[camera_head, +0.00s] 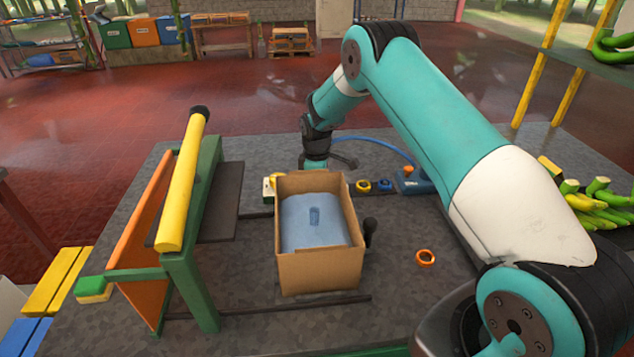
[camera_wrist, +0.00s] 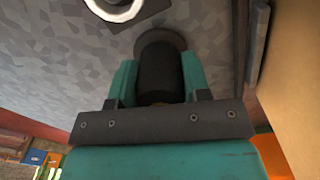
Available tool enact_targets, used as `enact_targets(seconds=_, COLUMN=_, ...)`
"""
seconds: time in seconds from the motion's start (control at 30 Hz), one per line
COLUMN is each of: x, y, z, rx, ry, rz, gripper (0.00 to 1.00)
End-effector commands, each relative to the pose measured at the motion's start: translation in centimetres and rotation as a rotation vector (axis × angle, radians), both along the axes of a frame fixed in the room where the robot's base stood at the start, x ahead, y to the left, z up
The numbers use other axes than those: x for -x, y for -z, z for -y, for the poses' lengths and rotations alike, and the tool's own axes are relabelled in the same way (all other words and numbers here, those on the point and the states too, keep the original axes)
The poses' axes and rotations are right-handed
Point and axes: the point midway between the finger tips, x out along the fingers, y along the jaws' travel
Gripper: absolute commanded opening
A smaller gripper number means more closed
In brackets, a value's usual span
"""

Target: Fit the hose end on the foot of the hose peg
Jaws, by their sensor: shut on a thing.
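My gripper (camera_wrist: 159,78) has its teal fingers on both sides of a dark cylinder (camera_wrist: 160,66) with a wider grey rim, seemingly the hose end, and is shut on it. In the head view my wrist (camera_head: 317,150) is behind the cardboard box, and the fingertips are hidden. A thin blue hose (camera_head: 378,141) arches from beside my wrist to a blue block (camera_head: 415,183) on the table. A white ring (camera_wrist: 118,7) on a dark plate shows at the top edge of the wrist view, apart from the cylinder. I cannot tell which thing is the hose peg.
An open cardboard box (camera_head: 318,270) with blue filling stands mid-table. A green frame with a yellow bar (camera_head: 182,185) stands left. Green and yellow stems (camera_head: 597,205) lie at far right.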

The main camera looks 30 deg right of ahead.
Motion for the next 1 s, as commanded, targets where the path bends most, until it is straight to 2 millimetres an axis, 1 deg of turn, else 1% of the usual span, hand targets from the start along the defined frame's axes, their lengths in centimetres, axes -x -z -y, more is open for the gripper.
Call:
enact_targets(seconds=0.37, x=-0.01, y=0.16, z=0.01, rx=0.000, ry=0.000, rz=0.000, gripper=0.09)
enact_targets(seconds=0.4, x=-0.01, y=0.15, z=0.01, rx=0.000, ry=0.000, rz=0.000, gripper=0.48)
enact_targets(seconds=0.47, x=-0.01, y=0.14, z=0.01, rx=0.000, ry=0.000, rz=0.000, gripper=0.62)
enact_targets(seconds=0.5, x=-0.01, y=0.14, z=0.01, rx=0.000, ry=0.000, rz=0.000, gripper=0.71)
enact_targets(seconds=0.53, x=-0.01, y=0.14, z=0.01, rx=0.000, ry=0.000, rz=0.000, gripper=0.73)
enact_targets(seconds=0.7, x=-0.01, y=0.14, z=0.01, rx=0.000, ry=0.000, rz=0.000, gripper=0.73)
enact_targets(seconds=0.73, x=0.00, y=0.16, z=0.00, rx=0.000, ry=0.000, rz=0.000, gripper=0.78)
enact_targets(seconds=0.77, x=0.00, y=0.16, z=0.00, rx=0.000, ry=0.000, rz=0.000, gripper=0.85)
enact_targets(seconds=0.8, x=0.00, y=0.15, z=0.00, rx=0.000, ry=0.000, rz=0.000, gripper=0.94)
enact_targets(seconds=1.0, x=0.00, y=0.15, z=0.00, rx=0.000, ry=0.000, rz=0.000, gripper=0.95)
